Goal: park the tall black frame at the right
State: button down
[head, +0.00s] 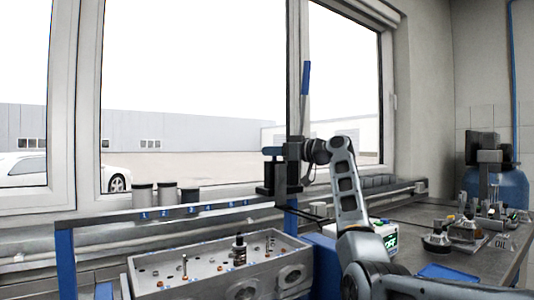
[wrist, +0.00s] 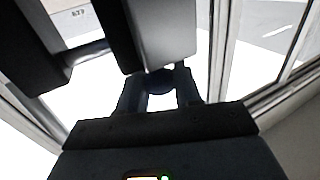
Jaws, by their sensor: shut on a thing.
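The tall black frame (head: 293,172) is held up in the air in front of the window, above the back of the bench. A blue lever (head: 305,85) rises above it. My gripper (head: 305,150) is at the frame's upper right side and is shut on it. In the wrist view the fingertips (wrist: 158,78) close around a dark bar, and large black parts of the frame (wrist: 115,30) fill the top. The exact grip point is dark and partly hidden.
A grey engine head (head: 160,280) with a small dark bottle (head: 239,250) stands below left. A numbered rail (head: 160,216) and several grey cups line the sill.

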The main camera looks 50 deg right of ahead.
jog(key=shift+s+d+r, duration=0.15)
jog(key=shift+d+r, duration=0.1)
jog(key=shift+r, duration=0.1)
jog(key=c, duration=0.9)
grip_release()
jog(key=shift+d, duration=0.15)
jog(key=shift+o, duration=0.2)
jog(key=shift+f, duration=0.1)
jog(key=s+b, duration=0.1)
jog(key=s, duration=0.6)
jog(key=shift+s+d, duration=0.35)
jog(key=shift+s, duration=0.05)
